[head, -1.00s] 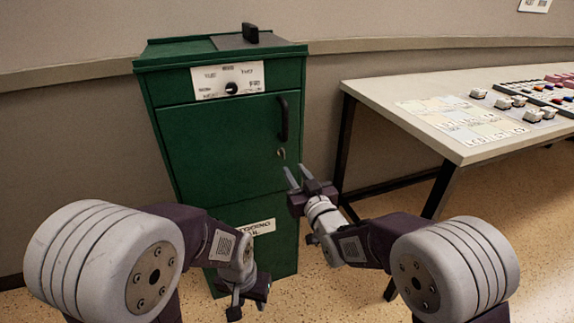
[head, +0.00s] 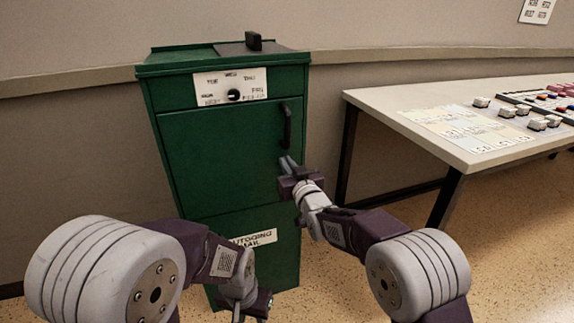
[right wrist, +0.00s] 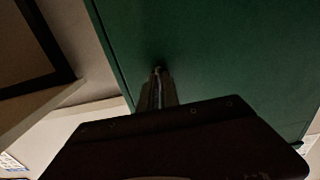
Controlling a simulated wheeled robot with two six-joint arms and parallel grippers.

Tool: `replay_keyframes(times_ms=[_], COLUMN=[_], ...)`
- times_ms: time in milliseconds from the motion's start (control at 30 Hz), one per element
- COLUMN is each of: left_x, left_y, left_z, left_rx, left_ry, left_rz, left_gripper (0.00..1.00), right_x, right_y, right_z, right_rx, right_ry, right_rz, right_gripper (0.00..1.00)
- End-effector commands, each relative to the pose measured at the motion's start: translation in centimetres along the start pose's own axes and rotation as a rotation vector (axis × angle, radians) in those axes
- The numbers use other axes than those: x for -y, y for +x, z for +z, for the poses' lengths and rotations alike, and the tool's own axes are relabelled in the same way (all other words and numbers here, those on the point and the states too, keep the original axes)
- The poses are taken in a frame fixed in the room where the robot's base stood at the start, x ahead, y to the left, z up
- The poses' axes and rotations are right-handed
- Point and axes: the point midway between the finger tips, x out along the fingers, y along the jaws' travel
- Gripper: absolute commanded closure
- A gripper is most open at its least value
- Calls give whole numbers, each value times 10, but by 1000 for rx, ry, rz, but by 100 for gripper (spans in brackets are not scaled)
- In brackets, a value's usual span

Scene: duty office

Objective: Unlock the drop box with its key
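The green drop box (head: 225,150) stands against the wall with its door shut; its side fills much of the right wrist view (right wrist: 220,60). A dark handle (head: 287,125) is on the door's right side. My right gripper (head: 286,161) is at the door just below the handle, where the lock is. Its fingers (right wrist: 158,92) are close together around the small key (right wrist: 159,70) at the lock; the fingers hide most of the key. My left gripper (head: 250,308) hangs low in front of the box, partly cut off by the picture edge, and its opening is unclear.
A white dial plate (head: 230,87) with a black knob is above the door. A label (head: 254,238) is on the lower panel. A table (head: 400,97) with cards and blocks stands to the right. Speckled floor between box and table is free.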

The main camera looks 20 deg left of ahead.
Motion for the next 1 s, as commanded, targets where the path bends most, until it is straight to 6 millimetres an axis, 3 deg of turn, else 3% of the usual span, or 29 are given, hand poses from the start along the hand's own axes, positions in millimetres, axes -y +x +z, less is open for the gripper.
replay_keyframes(times_ms=[467, 1000], left_x=[0, 0], left_y=[-3, -15], left_z=[0, -2], left_rx=[0, 0], left_ry=[0, 0], left_rz=[0, 0], left_gripper=[64, 64], right_x=[0, -2], right_y=[0, 0], right_z=[0, -1], right_rx=[1, 0], right_ry=[85, 560], right_rz=[0, 1], right_gripper=[100, 100])
